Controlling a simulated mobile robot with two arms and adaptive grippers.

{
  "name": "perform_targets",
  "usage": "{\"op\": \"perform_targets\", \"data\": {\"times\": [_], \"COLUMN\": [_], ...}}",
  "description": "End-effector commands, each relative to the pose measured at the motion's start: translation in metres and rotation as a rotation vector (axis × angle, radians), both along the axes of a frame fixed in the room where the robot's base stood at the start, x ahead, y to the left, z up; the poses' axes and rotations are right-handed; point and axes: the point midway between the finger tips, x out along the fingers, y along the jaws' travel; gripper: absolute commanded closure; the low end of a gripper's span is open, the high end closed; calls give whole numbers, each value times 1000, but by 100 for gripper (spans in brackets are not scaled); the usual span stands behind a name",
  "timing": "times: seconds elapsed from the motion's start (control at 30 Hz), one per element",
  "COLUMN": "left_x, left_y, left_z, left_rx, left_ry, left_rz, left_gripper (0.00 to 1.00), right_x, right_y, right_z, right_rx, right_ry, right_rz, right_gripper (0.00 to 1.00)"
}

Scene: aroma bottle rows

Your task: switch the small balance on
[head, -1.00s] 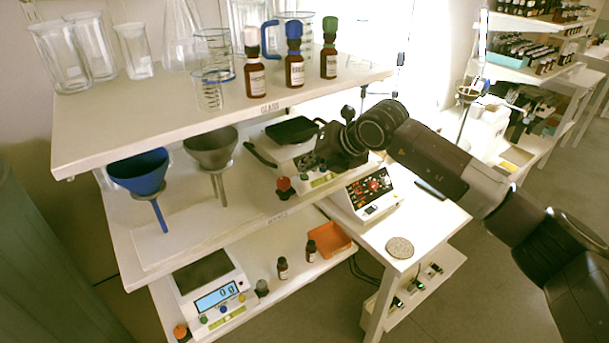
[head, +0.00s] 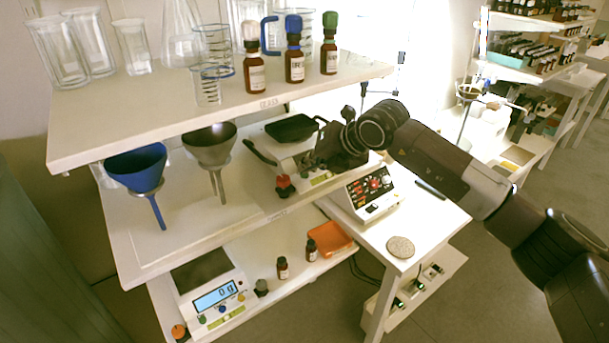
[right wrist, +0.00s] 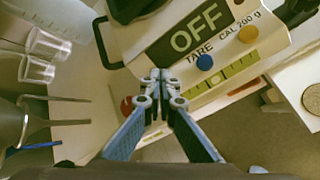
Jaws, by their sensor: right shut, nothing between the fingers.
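The small balance (head: 314,180) stands on the middle shelf with a black pan (head: 291,128) on top. In the right wrist view its display (right wrist: 190,40) reads OFF. A blue TARE button (right wrist: 204,62) and a yellow CAL button (right wrist: 249,33) sit below the display. A red knob (head: 284,186) shows at its front left; it is partly hidden in the right wrist view (right wrist: 127,105). My right gripper (right wrist: 160,76) is shut and empty, its tips at the front panel, left of the TARE button. They hide the panel there, so contact cannot be told. My left gripper is not in view.
Glassware and bottles crowd the shelf above. A larger balance (head: 212,291) with a lit display is on the low shelf. A device with red digits (head: 371,193) stands at right.

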Motion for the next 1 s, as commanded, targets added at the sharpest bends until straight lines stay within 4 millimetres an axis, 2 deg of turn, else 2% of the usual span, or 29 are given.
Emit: {"op": "perform_targets", "data": {"times": [0.5, 1.0], "left_x": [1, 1], "left_y": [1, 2], "left_z": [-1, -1], "left_rx": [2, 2], "left_ry": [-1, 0], "left_rz": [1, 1], "left_gripper": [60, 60], "right_x": [0, 0], "right_y": [0, 0], "right_z": [-1, 9], "right_rx": [-1, -1], "right_ry": [1, 1], "right_rz": [0, 0], "right_gripper": [100, 100]}}
